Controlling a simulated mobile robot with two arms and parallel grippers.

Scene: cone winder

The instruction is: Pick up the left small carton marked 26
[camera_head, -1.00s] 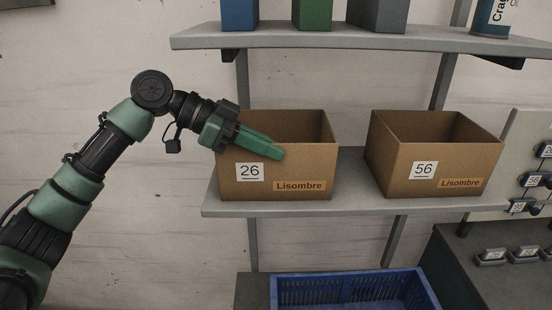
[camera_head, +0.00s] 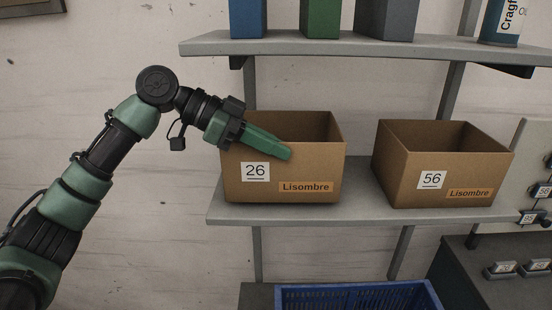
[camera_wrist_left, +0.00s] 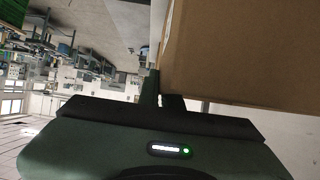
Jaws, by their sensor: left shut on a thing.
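The left small carton marked 26 (camera_head: 235,185) is an open brown box with a white number label and an orange "Lisombre" label. It is upright at the left end of the middle shelf (camera_head: 380,213), seemingly just above the board; the gap under it is hard to see. My left gripper (camera_head: 285,151) comes in from the left and is shut on the carton's front wall at the top rim. In the left wrist view the carton's plain brown side (camera_wrist_left: 245,50) fills the upper right, beside the gripper finger (camera_wrist_left: 150,88). My right gripper is out of view.
A similar carton marked 56 (camera_head: 400,180) stands to the right on the same shelf, with a gap between. The upper shelf (camera_head: 350,45) holds blue, green and grey boxes and a can. A blue crate (camera_head: 355,291) is below. A labelled rack (camera_head: 535,190) is at right.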

